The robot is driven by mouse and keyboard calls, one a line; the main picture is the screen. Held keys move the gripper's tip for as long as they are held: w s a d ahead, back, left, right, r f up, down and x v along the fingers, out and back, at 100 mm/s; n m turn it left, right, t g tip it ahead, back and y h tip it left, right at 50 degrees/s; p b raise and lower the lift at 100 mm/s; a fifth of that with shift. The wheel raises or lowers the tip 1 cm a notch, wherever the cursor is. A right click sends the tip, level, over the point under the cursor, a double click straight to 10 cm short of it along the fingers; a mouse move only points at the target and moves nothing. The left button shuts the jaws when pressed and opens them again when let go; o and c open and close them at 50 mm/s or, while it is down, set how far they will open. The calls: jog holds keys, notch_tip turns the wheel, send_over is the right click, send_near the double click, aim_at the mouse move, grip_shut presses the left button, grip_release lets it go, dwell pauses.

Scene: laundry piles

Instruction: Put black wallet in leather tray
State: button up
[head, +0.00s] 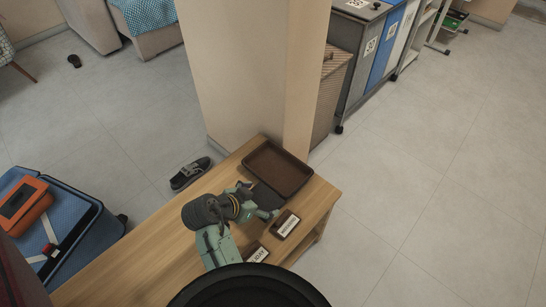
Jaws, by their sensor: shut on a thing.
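The leather tray (300,186) is brown, shallow and rectangular, and lies at the far end of the wooden bench top. My gripper (258,201) is just in front of the tray's near left side, over the bench. It is shut on a dark flat thing, which looks like the black wallet (268,197). The wallet is partly hidden by the fingers and is close to the tray's near edge. I cannot tell whether it touches the tray or overlaps its rim. The part of the tray's inside that shows looks empty.
Two small dark items with white labels, one nearer the tray (286,223) and one nearer me (257,255), lie on the bench (150,255). A pillar (245,70) rises behind the tray. A dark shoe (190,173) and a blue suitcase (85,215) are at left.

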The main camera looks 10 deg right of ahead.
jog(key=w+d+p, duration=0.1)
jog(key=w+d, duration=0.1)
jog(key=w, duration=0.2)
jog(key=w+d+f+p, duration=0.1)
jog(key=w+d, duration=0.2)
jog(key=w, duration=0.2)
jog(key=w+d+p, duration=0.1)
jog(key=w+d, duration=0.2)
jog(key=w, duration=0.2)
jog(key=shift+f, duration=0.15)
jog(key=shift+w+f+p, duration=0.1)
jog(key=shift+f+p, duration=0.3)
jog(key=shift+f, duration=1.35)
jog(key=shift+f, duration=0.2)
jog(key=o, duration=1)
jog(key=shift+r, duration=0.1)
jog(key=shift+c, duration=0.2)
jog(key=b+v, duration=0.2)
jog(key=v, duration=1)
jog(key=shift+r, duration=0.2)
